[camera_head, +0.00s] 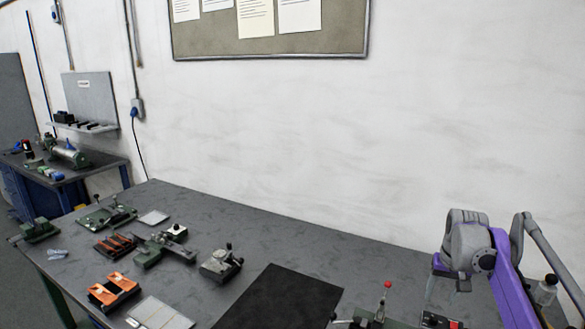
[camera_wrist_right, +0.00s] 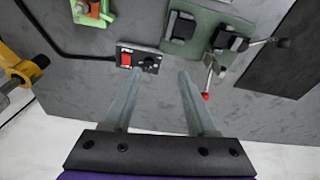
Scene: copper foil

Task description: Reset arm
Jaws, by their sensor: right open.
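My right gripper (camera_head: 442,295) hangs at the right of the head view on its grey and purple arm, with its fingers pointing down over the right part of the table. In the right wrist view its two grey fingers (camera_wrist_right: 160,74) are spread apart with nothing between them. A small black control box with a red switch (camera_wrist_right: 137,60) lies on the table beyond the fingertips. My left gripper is not in view.
The grey table (camera_head: 300,240) holds a black mat (camera_head: 280,300), orange-topped blocks (camera_head: 113,290) and several green fixtures. The table's back middle is clear.

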